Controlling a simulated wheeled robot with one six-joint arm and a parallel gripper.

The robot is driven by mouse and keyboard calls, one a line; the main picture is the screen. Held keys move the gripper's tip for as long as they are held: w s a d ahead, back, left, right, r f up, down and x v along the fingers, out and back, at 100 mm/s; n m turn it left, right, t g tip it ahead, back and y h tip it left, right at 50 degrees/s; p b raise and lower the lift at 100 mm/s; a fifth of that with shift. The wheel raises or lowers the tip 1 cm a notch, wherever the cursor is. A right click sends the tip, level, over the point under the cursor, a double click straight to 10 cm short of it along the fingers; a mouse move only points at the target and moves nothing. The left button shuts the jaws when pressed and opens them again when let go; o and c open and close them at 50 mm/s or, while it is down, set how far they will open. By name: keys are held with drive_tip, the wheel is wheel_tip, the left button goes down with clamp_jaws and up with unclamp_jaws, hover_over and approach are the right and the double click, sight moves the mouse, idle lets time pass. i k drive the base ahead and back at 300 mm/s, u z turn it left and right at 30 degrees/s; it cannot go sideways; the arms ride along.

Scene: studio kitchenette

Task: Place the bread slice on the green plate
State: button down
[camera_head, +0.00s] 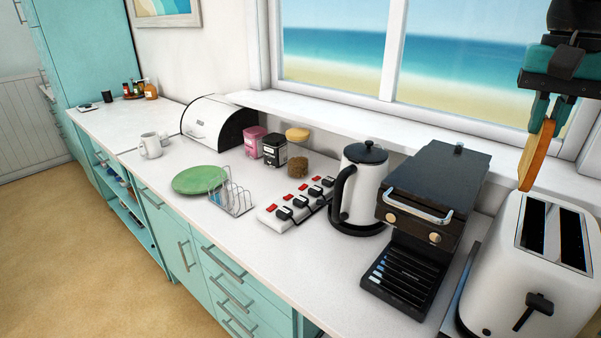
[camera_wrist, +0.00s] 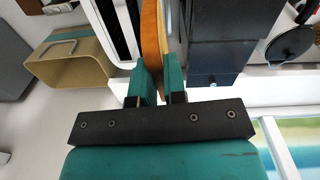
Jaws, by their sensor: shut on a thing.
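The bread slice (camera_head: 535,155) is held upright in my gripper (camera_head: 547,110), above and behind the white toaster at the right of the head view. The gripper's green fingers are shut on the slice's upper edge. In the wrist view the slice (camera_wrist: 151,40) stands edge-on between the fingers of my gripper (camera_wrist: 160,82). The green plate (camera_head: 199,180) lies flat on the counter at the left, beside a wire toast rack, with nothing on it. The plate is far from my gripper and is not seen in the wrist view.
The toaster (camera_head: 560,255), coffee machine (camera_head: 433,190), kettle (camera_head: 362,190), power strip (camera_head: 296,203) and toast rack (camera_head: 231,198) stand between gripper and plate. Canisters (camera_head: 274,150), a bread bin (camera_head: 212,125) and mugs (camera_head: 151,147) are around the plate. The window is behind.

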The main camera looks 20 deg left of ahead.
sight(198, 183)
drive_tip(key=u, duration=0.4)
drive_tip(key=k, duration=0.5)
drive_tip(key=u, duration=1.35)
drive_tip(key=i, duration=0.9)
drive_tip(key=u, duration=0.7)
drive_tip(key=i, duration=1.05)
drive_tip(key=z, duration=0.85)
drive_tip(key=i, duration=0.8)
drive_tip(key=z, duration=0.65)
